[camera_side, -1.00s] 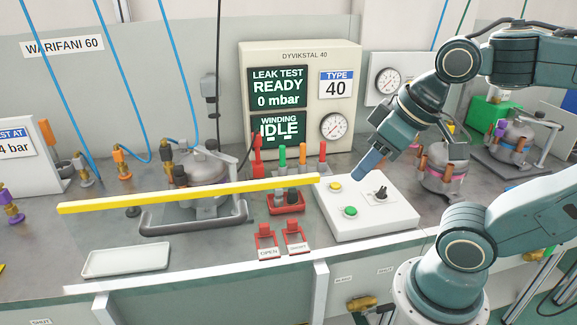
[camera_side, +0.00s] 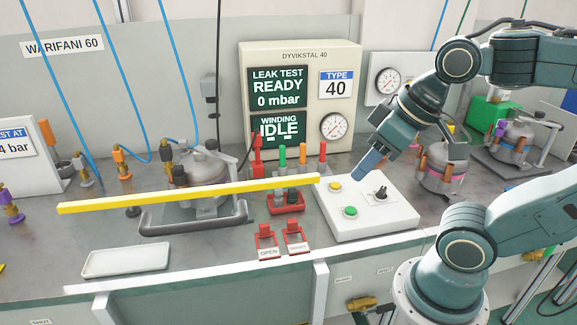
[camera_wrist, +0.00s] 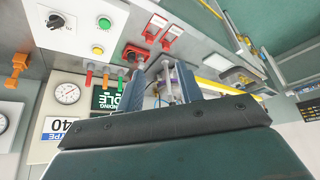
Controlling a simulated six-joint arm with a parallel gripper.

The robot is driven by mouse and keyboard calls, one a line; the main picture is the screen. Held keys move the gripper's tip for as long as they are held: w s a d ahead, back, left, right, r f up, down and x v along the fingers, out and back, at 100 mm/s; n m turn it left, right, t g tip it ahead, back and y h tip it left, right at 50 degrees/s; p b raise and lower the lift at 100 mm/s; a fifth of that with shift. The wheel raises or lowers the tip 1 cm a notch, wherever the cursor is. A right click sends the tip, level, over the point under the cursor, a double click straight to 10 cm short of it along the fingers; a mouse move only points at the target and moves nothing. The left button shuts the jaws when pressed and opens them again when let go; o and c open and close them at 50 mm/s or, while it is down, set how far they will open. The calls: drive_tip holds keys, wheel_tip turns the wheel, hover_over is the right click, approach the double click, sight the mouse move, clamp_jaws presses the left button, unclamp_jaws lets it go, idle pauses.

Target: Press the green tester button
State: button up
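The green button (camera_side: 351,211) sits at the front of a white sloped control box (camera_side: 392,222) on the bench. It also shows at the upper left of the wrist view (camera_wrist: 104,22). A yellow button (camera_side: 335,186) is behind it, and a black rotary knob (camera_side: 380,193) is to its right. My gripper (camera_side: 360,174) hangs above the rear of the box, behind the green button and apart from it. In the wrist view, my gripper's two fingers (camera_wrist: 160,74) stand apart with nothing between them.
A yellow bar (camera_side: 190,194) spans above the bench, its right end near the box. Behind stands the tester panel (camera_side: 300,58), reading leak test ready and winding idle. Coloured probes (camera_side: 302,155) and two red switches (camera_side: 267,238) are left of the box. A compressor (camera_side: 440,172) stands right.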

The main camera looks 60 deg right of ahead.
drive_tip(key=c, duration=0.7)
drive_tip(key=shift+w+d, duration=0.1)
clamp_jaws()
drive_tip(key=w+d+f+m+g, duration=0.2)
drive_tip(key=w+d+m, duration=0.1)
drive_tip(key=d, duration=0.3)
drive_tip(key=w+d+f+m+g, duration=0.3)
drive_tip(key=d+m, duration=0.3)
drive_tip(key=d, duration=0.1)
drive_tip(key=shift+d+f+g, duration=0.15)
drive_tip(key=shift+f+g, duration=0.1)
drive_tip(key=shift+g, duration=0.05)
